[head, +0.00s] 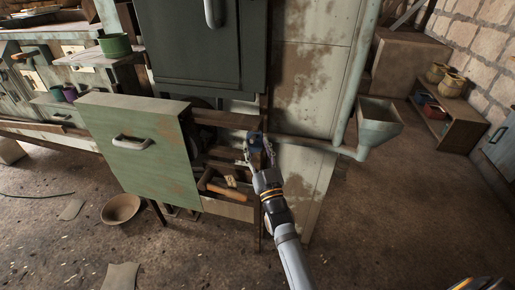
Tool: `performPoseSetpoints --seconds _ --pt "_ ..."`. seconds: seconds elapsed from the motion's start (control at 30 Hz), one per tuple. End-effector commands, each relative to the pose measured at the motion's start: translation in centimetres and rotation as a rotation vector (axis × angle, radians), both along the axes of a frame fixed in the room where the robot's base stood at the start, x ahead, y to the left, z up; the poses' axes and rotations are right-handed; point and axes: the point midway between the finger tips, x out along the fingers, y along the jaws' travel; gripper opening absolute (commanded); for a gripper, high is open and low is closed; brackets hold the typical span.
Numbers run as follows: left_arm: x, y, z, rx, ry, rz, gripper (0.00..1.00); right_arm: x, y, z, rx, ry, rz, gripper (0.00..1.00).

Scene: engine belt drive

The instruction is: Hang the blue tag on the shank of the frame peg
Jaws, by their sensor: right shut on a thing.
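My right gripper (259,148) reaches up from the bottom of the head view to the front frame of the machine. It is shut on the small dark-blue tag (256,142), which shows between its fingers. The tag is right in front of the wooden frame post, beside the right end of the horizontal beam. The frame peg cannot be made out; the tag and the fingers cover that spot. Whether the tag touches the peg cannot be told. My left gripper is not in view.
A green panel with a handle (140,150) stands out to the left. Below the gripper is an open compartment with a wooden-handled tool (228,191). A grey funnel (378,124) is on the right.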

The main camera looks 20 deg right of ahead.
Motion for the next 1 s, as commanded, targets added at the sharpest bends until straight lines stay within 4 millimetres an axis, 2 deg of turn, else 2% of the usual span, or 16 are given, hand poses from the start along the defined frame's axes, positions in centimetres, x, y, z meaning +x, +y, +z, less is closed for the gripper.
performPoseSetpoints --seconds 0.13,0.17,0.33,0.77,1.0 --pt "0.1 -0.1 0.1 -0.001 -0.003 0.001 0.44 0.0 0.0 0.0 0.0 0.0 0.0 0.06" --pt "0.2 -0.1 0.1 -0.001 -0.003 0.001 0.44 0.0 0.0 0.0 0.0 0.0 0.0 0.49" --pt "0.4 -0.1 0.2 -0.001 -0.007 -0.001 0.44 0.0 0.0 0.0 0.0 0.0 0.0 0.72" --pt "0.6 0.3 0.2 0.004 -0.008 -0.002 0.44 0.0 0.0 0.0 0.0 0.0 0.0 0.72" --pt "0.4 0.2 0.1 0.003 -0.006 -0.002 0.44 -1.5 -0.2 0.2 0.001 0.001 -0.014 0.72"
